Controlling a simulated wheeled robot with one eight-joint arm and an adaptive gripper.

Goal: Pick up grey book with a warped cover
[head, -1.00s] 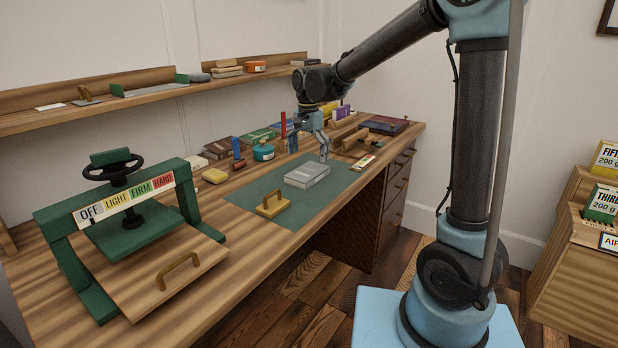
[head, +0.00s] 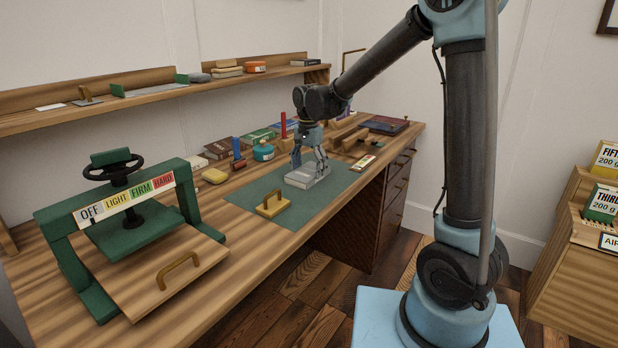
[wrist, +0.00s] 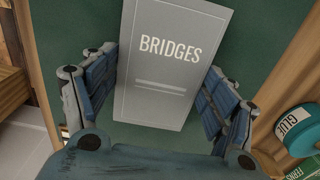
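The grey book (head: 302,181) lies flat on the green mat (head: 243,197) on the workbench. In the wrist view the grey book (wrist: 166,100) shows its cover lettered BRIDGES. Any warp in the cover cannot be made out. My gripper (head: 310,168) is down at the book, with its fingers on either side. In the wrist view my gripper (wrist: 162,66) is open, one blue-padded finger beside each long edge of the book. Whether the pads touch the edges cannot be told.
A wooden block with a handle (head: 272,206) sits on the mat in front of the book. A green press (head: 128,225) stands at the left. A glue tub (head: 263,153), also in the wrist view (wrist: 295,121), and several books line the back.

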